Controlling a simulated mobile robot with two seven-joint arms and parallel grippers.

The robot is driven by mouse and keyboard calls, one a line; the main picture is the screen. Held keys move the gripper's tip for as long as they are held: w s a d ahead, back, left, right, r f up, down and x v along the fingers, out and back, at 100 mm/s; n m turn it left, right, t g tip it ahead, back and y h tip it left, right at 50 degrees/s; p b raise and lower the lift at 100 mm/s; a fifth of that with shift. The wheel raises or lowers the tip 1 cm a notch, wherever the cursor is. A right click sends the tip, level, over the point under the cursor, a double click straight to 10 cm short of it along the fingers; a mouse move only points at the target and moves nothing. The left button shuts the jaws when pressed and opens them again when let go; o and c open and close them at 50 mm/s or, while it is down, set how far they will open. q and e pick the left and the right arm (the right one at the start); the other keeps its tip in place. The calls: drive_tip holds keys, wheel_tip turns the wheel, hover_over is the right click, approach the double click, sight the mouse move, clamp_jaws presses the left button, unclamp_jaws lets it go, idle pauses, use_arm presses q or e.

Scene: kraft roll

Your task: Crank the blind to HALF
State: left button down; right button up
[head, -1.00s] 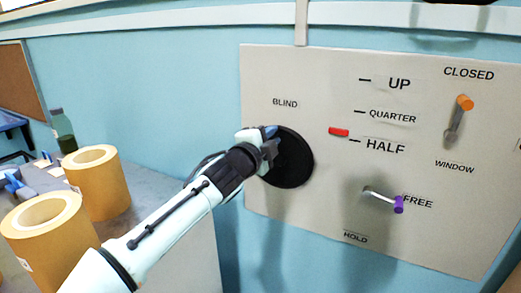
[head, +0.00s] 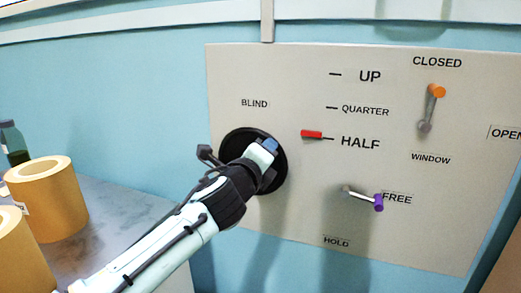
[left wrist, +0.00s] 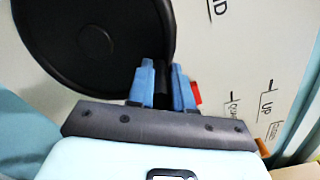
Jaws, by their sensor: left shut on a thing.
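The black round blind crank disc (head: 235,143) is on the grey wall panel (head: 300,215), under the word BLIND. My left gripper (head: 266,149) is at the disc's upper right, its blue fingertips close together. In the left wrist view the gripper (left wrist: 165,88) is shut on a dark crank handle (left wrist: 165,76) at the rim of the disc (left wrist: 85,40); the handle is mostly hidden between the fingers. The red marker (head: 311,134) sits at the HALF tick (head: 327,139), at nearly the same height, below the QUARTER tick (head: 331,107). My right gripper is not in view.
An orange-tipped window lever (head: 431,108) points up to CLOSED. A purple-tipped lever (head: 362,198) points right to FREE, close to the disc's lower right. Kraft rolls (head: 48,205) stand on the grey bench (head: 115,215) at left, beside a dark bottle (head: 13,145).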

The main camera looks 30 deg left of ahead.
use_arm(q)
drive_tip(key=shift+w+d+f+m, duration=0.1)
drive_tip(key=shift+d+f+m, duration=0.25)
drive_tip(key=shift+m, duration=0.15)
drive_tip(key=c, duration=1)
unclamp_jaws()
drive_tip(key=shift+c, duration=0.2)
